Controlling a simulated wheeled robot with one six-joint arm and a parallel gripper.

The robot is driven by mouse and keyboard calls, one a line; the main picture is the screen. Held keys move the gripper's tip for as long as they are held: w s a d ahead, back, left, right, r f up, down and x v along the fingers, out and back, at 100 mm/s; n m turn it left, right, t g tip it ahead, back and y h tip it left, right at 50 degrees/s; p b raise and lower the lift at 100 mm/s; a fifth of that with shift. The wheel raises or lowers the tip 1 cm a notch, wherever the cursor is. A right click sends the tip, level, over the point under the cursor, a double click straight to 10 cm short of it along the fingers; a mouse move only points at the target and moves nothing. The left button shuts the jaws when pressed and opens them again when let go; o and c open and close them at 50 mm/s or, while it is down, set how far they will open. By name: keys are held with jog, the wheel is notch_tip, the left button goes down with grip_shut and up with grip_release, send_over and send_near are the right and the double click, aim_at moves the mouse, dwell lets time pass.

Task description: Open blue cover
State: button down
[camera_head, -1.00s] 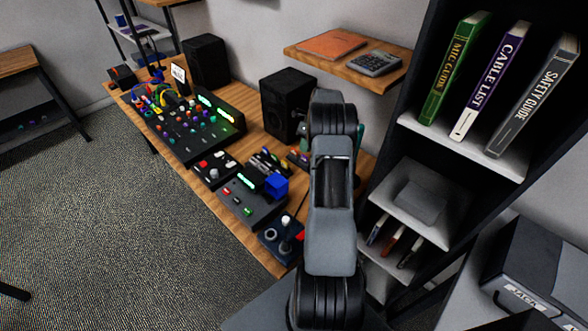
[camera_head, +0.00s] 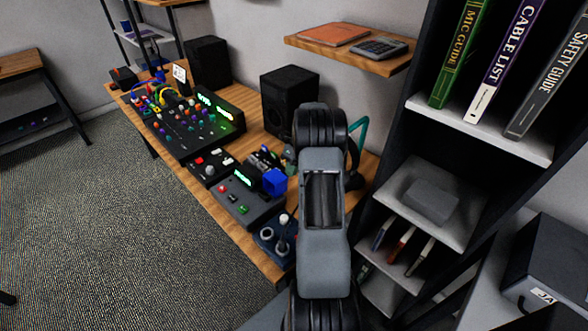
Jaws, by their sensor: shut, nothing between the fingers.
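The blue cover (camera_head: 274,181) is a small bright blue block shape at the right end of a black control box (camera_head: 240,202) on the wooden desk. It looks down over whatever is under it, which I cannot see. The box also has a green lit display and red and green buttons. My arm rises in front of the desk, just right of the blue cover. Its links hide part of the desk behind, and my gripper cannot be made out. I see no contact with the cover.
A joystick panel (camera_head: 278,236) sits near the desk's front edge beside my arm. A large mixer (camera_head: 190,120) and a speaker (camera_head: 288,98) stand farther back. A dark shelf unit with books (camera_head: 458,52) closes off the right. The floor (camera_head: 110,220) at left is clear.

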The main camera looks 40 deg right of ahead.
jog(key=shift+a, duration=0.25)
jog(key=shift+s+a+r+h+p, duration=0.1)
jog(key=shift+a+r+h+p, duration=0.5)
jog(key=shift+a+r+p, duration=0.3)
jog(key=shift+d+f, duration=0.1)
jog(key=shift+d, duration=0.05)
